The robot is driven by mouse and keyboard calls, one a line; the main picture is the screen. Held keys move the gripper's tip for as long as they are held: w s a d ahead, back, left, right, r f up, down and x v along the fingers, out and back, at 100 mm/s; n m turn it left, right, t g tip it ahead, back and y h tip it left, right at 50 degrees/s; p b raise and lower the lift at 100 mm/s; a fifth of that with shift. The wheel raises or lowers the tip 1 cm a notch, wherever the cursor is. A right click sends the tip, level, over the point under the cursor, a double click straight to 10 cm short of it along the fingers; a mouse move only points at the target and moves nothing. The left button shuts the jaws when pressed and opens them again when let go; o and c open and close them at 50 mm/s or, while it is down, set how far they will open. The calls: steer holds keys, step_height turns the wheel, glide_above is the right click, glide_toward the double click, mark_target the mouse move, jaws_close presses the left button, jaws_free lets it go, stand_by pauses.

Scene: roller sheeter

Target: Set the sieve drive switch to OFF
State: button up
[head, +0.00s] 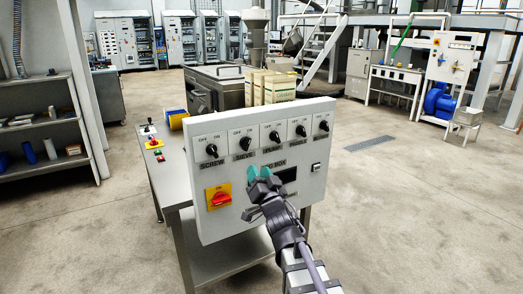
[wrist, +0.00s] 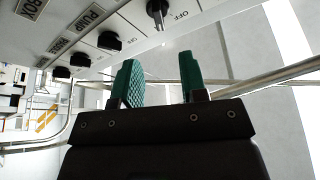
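The sieve switch (head: 245,144) is a black rotary knob, second from left on the grey control panel (head: 230,170), above the label SIEVE. In the wrist view a black knob, apparently the sieve switch (wrist: 157,12), is at the top edge, partly cut off, with OFF printed beside it. I cannot tell surely which setting it points to. My gripper (head: 262,173) is in front of the panel, below and slightly right of the sieve switch. In the wrist view its teal fingers (wrist: 157,80) are apart, with nothing between them; the knob is beyond the gap, not touched.
Other black knobs sit beside it, including the screw switch (head: 212,150) and the pump switch (wrist: 108,40). A red rotary switch on a yellow plate (head: 219,197) is lower left. A steel table (head: 178,192) stands behind the panel. Open floor lies to the right.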

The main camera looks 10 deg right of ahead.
mark_target(248, 147)
steer(key=p+x, duration=0.3)
steer(key=x, duration=0.8)
steer(key=shift+d+p, duration=0.1)
steer(key=shift+p, duration=0.3)
steer(key=shift+f, duration=0.1)
steer(key=shift+c, duration=0.2)
jaws_close()
